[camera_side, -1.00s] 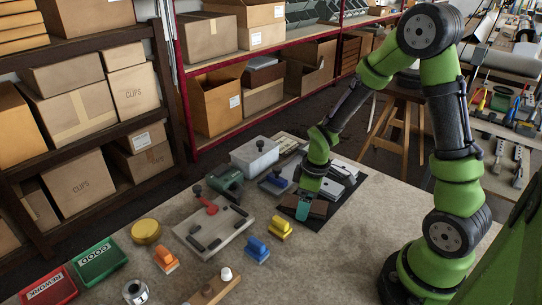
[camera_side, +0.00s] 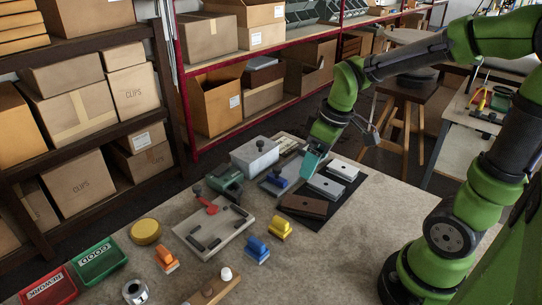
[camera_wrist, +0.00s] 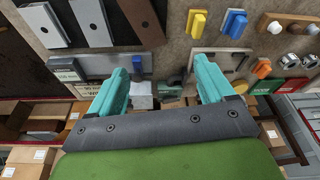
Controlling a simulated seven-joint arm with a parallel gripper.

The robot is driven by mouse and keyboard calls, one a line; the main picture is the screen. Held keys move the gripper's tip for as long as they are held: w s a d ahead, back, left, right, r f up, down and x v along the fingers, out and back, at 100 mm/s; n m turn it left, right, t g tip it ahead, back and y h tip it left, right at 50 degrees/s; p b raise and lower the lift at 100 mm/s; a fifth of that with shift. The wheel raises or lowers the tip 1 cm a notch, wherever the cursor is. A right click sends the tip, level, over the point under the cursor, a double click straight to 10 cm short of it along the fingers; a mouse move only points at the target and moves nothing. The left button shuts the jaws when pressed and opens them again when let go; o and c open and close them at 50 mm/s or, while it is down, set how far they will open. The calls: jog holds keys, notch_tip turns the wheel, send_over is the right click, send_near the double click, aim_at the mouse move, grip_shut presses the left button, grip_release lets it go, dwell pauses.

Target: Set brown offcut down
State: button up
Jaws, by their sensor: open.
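The brown offcut (camera_side: 303,206) lies flat on the dark mat (camera_side: 318,220), in front of two pale grey offcuts, in the side view. It also shows at the top of the wrist view (camera_wrist: 143,18). My gripper (camera_side: 314,163) is up off the mat, behind and above the brown offcut, and apart from it. In the wrist view, its two teal fingers (camera_wrist: 165,88) are spread wide with nothing held between them.
Two grey offcuts (camera_side: 325,187) (camera_side: 342,170) lie behind the brown one. A grey fixture plate (camera_side: 213,230), a white box (camera_side: 254,157), blue (camera_side: 257,248) and yellow (camera_side: 279,227) blocks, and green (camera_side: 98,262) and red (camera_side: 50,288) bins share the table. The front right is bare.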

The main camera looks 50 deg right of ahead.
jog(key=s+a+r+m+t+y, duration=0.1)
jog(key=s+a+r+m+t, duration=0.3)
jog(key=s+a+r+m, duration=0.2)
jog(key=shift+s+a+r, duration=0.15)
jog(key=shift+s+r, duration=0.15)
jog(key=shift+r, duration=0.4)
dwell(0.6)
